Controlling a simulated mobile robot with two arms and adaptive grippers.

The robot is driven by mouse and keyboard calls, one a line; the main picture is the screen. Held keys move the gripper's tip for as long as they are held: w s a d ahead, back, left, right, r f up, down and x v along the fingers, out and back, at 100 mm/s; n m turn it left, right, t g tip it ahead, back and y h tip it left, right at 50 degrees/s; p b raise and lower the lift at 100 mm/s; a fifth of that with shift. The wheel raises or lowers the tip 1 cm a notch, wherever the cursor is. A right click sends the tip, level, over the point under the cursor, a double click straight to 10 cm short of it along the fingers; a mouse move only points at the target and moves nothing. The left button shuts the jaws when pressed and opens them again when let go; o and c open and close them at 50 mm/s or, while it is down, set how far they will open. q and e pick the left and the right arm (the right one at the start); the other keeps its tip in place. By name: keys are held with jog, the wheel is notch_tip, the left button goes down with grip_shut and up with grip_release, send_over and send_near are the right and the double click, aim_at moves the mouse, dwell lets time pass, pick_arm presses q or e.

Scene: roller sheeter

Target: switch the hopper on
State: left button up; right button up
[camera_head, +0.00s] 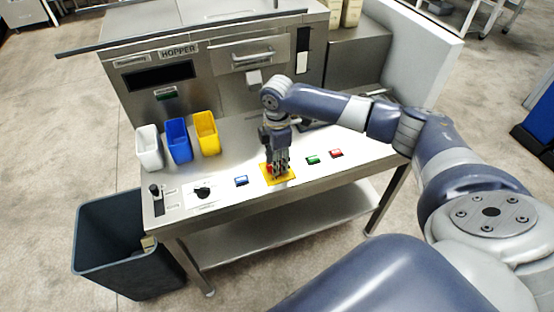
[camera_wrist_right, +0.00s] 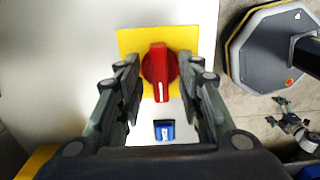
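The machine with the HOPPER label (camera_head: 178,50) stands behind a steel control table (camera_head: 235,205). A red rotary knob (camera_wrist_right: 160,68) sits on a yellow square plate (camera_wrist_right: 128,42); the plate also shows in the head view (camera_head: 291,177). The knob's white mark points toward the bottom of the right wrist view. My right gripper (camera_head: 279,168) points down over the plate. In the wrist view its fingers (camera_wrist_right: 159,78) are apart, one on each side of the knob, with gaps visible. In the head view the gripper mostly hides the knob. My left gripper is not in view.
On the table are a blue button (camera_head: 241,181), a black dial (camera_head: 203,191), a green button (camera_head: 313,160) and a red button (camera_head: 336,153). White (camera_head: 149,148), blue (camera_head: 179,141) and yellow (camera_head: 207,134) bins stand behind. A grey bin (camera_head: 120,250) stands on the floor.

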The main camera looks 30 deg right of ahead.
jog(key=shift+c, duration=0.5)
grip_shut()
jog(key=shift+r+m+p, duration=0.15)
jog(key=shift+m+p, duration=0.15)
jog(key=shift+p, duration=0.25)
jog(key=m+p, duration=0.9)
jog(key=p, duration=0.2)
jog(key=shift+a+r+p, duration=0.1)
jog(key=shift+p, duration=0.2)
jog(key=m+p, duration=0.3)
jog(key=m, duration=0.1)
jog(key=shift+p, duration=0.35)
jog(key=shift+f+m+p, duration=0.2)
jog(key=shift+m+p, duration=1.05)
jog(key=shift+m, duration=0.95)
jog(key=shift+w, duration=0.1)
